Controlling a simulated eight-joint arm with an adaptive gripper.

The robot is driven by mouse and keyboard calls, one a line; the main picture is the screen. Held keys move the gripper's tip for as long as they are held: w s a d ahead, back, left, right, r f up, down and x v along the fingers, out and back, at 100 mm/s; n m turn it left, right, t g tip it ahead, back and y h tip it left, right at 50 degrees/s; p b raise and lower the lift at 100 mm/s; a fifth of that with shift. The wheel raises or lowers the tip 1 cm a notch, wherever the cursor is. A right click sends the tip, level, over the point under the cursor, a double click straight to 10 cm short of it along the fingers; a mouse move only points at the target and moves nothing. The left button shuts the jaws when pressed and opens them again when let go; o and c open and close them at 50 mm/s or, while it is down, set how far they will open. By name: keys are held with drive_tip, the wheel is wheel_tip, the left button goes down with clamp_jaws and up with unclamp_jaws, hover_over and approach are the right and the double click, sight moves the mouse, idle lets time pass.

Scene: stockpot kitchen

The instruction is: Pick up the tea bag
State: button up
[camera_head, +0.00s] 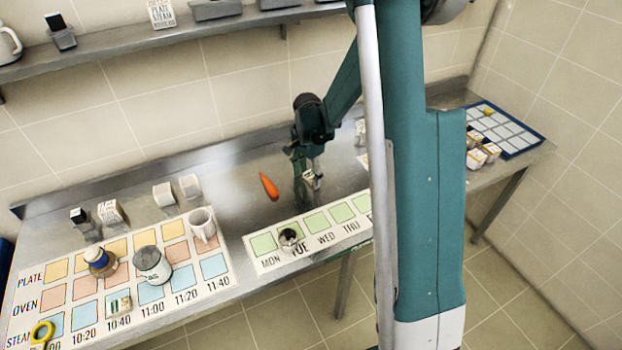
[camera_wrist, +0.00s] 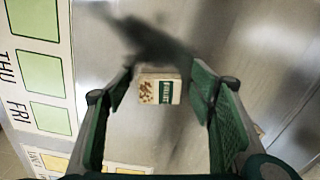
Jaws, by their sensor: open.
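A small box-shaped packet (camera_wrist: 160,90), white with a green label and brown specks, lies on the steel counter between my fingers in the wrist view. In the head view it shows just under my gripper (camera_head: 310,178). Its lettering is too small to read surely, and I cannot tell for certain that it is the tea bag. My gripper (camera_wrist: 160,80) is open, with one finger on each side of the packet and a gap at each side. In the head view my gripper (camera_head: 306,162) points down over the counter, right of the carrot.
An orange carrot (camera_head: 269,187) lies left of my gripper. A day-labelled mat (camera_head: 322,240) with a small metal cup (camera_head: 288,239) lies in front. A time-labelled mat (camera_head: 215,284) bears a mug (camera_head: 202,224) and cans. A blue-rimmed tray (camera_head: 525,144) stands at the far right.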

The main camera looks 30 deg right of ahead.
sight(308, 177)
idle(0.4)
drive_tip(key=c, duration=0.8)
drive_tip(key=shift+r, duration=0.15)
drive_tip(key=shift+r+p, duration=0.5)
drive_tip(key=shift+r, duration=4.35)
